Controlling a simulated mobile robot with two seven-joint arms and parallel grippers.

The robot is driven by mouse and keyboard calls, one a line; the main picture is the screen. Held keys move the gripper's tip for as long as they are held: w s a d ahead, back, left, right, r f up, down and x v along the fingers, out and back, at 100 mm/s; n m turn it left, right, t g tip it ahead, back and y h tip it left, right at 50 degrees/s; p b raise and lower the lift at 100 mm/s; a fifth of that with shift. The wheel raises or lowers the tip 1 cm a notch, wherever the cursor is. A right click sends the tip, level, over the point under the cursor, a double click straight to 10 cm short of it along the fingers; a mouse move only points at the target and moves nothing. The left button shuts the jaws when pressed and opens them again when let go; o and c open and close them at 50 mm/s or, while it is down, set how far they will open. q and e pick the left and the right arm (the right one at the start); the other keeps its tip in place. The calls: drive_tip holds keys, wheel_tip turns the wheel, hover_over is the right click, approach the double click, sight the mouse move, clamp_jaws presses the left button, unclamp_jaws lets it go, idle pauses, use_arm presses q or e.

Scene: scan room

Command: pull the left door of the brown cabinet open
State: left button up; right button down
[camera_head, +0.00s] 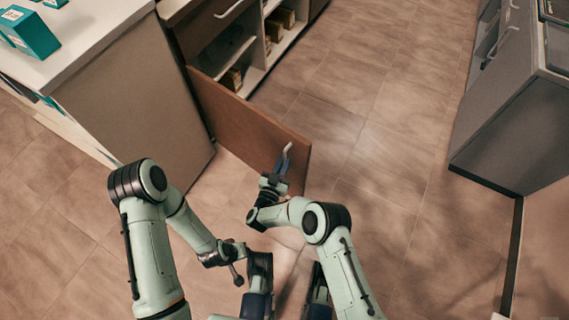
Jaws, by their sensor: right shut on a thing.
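The brown cabinet's left door (235,118) stands swung out from the cabinet (205,27), with its free edge toward me. Shelves (222,52) show inside behind it. My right gripper (284,160) is at the free end of the door, shut on its pale handle (288,148); the fingers partly hide the handle. My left gripper (238,274) hangs low in front of my body, apart from the door. It is small and dark, and I cannot tell whether its jaws are open.
A white-topped counter (75,35) with teal boxes (30,35) stands at the left, close to the door. A grey cabinet (510,110) stands at the right. Brown boxes (232,78) sit on the shelves. The tiled floor (380,130) between is clear.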

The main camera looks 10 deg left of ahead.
drive_tip(key=shift+a+r+y, duration=0.1)
drive_tip(key=shift+a+y, duration=0.2)
drive_tip(key=shift+a, duration=0.45)
drive_tip(key=c, duration=1.2)
unclamp_jaws()
drive_tip(key=shift+a, duration=0.1)
drive_tip(key=shift+o, duration=0.2)
drive_tip(key=shift+a, duration=0.1)
use_arm(q)
drive_tip(key=shift+a, duration=0.1)
use_arm(e)
drive_tip(key=shift+d, duration=0.4)
